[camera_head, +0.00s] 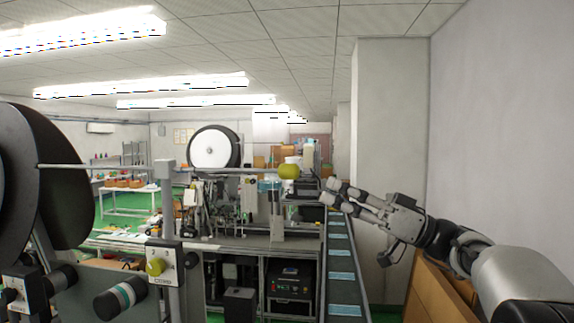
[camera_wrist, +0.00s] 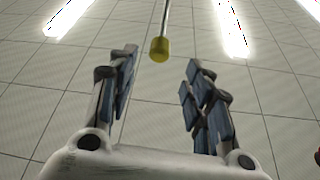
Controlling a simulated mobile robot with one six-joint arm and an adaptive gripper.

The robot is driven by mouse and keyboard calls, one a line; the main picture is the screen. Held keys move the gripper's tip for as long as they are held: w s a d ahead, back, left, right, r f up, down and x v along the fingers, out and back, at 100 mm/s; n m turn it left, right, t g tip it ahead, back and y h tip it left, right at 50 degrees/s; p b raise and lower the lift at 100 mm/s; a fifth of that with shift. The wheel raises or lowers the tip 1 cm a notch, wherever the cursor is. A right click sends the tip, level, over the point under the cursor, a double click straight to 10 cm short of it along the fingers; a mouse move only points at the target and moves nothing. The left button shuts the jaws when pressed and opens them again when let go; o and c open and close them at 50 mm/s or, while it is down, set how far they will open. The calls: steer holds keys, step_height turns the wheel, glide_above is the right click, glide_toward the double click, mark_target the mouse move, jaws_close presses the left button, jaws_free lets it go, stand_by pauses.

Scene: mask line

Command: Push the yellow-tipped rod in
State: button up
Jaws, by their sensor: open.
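The rod (camera_head: 225,168) is thin and grey and runs level from the left across the machine in the head view. Its rounded yellow tip (camera_head: 289,171) is at the right end. My gripper (camera_head: 330,191) is open and empty to the right of the tip and looks slightly lower, apart from it. In the wrist view the yellow tip (camera_wrist: 159,50) shows ahead, between the lines of the two spread fingers (camera_wrist: 162,78), and the rod (camera_wrist: 165,16) runs away behind it. I see no contact.
A conveyor (camera_head: 325,262) carrying blue masks (camera_head: 341,255) runs below my gripper. A pillar (camera_head: 385,130) and wall stand right, with an orange-brown box (camera_head: 425,290) below my arm. A large white roll (camera_head: 213,148) stands behind the rod.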

mark_target(286, 171)
steer(key=p+x, duration=0.3)
steer(key=x, duration=0.8)
steer(key=shift+d+f, duration=0.1)
steer(key=shift+c, duration=0.5)
jaws_close()
